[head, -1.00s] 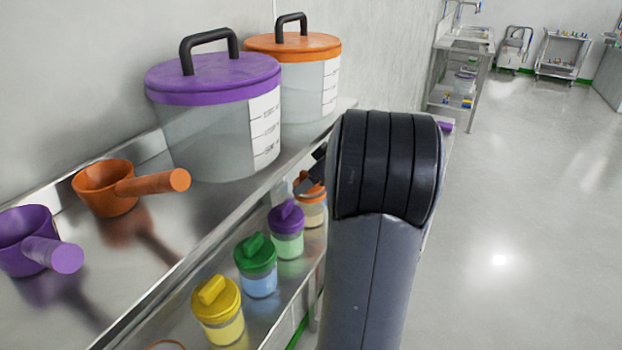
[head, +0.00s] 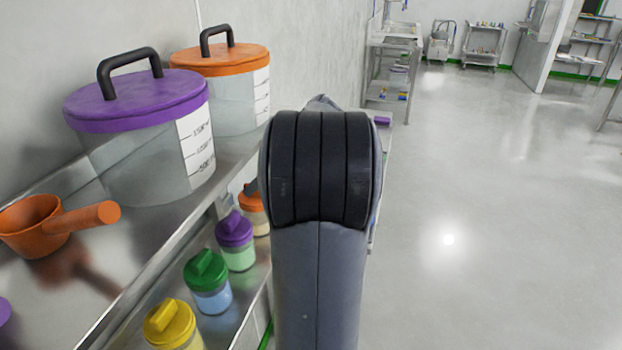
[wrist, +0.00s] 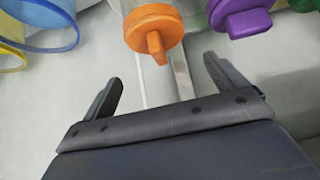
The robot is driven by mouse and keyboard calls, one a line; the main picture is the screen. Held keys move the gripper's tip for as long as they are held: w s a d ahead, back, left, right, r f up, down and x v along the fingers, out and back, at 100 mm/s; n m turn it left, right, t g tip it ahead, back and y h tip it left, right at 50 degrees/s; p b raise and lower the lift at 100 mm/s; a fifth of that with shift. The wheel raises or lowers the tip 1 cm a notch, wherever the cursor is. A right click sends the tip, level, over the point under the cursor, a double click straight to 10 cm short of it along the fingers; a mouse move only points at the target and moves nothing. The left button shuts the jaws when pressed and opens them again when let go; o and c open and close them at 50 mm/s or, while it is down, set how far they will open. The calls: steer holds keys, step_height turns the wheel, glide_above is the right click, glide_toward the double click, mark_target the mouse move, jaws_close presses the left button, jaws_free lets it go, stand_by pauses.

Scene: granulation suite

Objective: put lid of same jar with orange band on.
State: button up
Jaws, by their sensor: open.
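An orange-lidded jar (head: 253,215) stands on the lower shelf in the head view, partly hidden behind my arm. Its orange lid (wrist: 153,28) with a raised grip bar shows at the top middle of the wrist view and sits on a clear jar body. My gripper (wrist: 162,76) is open and empty, its two fingers spread just short of the lid and apart from it. In the head view my arm hides most of the gripper. I cannot make out a separate orange band on any jar.
Purple-lidded (head: 235,238), green-lidded (head: 208,280) and yellow-lidded (head: 172,325) jars line the lower shelf. Two large tubs, purple-lidded (head: 140,100) and orange-lidded (head: 220,60), and an orange scoop (head: 35,225) stand on the upper shelf. Blue-rimmed and yellow-rimmed containers (wrist: 42,49) show in the wrist view. Floor at right is clear.

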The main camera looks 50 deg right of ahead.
steer(key=s+d+b, duration=0.2)
steer(key=s+d, duration=0.2)
steer(key=s, duration=0.7)
steer(key=shift+s+d+r, duration=0.3)
steer(key=shift+d, duration=0.1)
steer(key=w+a+f, duration=0.1)
steer(key=w+a, duration=0.1)
steer(key=w, duration=0.2)
steer(key=w+a+f+p, duration=0.1)
steer(key=w+a, duration=0.1)
steer(key=w, duration=0.3)
steer(key=w+a+f+p, duration=0.1)
steer(key=w+a+f, duration=0.1)
steer(key=w, duration=0.3)
steer(key=shift+f+b, duration=0.45)
steer(key=shift+f, duration=0.1)
steer(key=shift+w, duration=0.1)
steer(key=shift+r, duration=0.2)
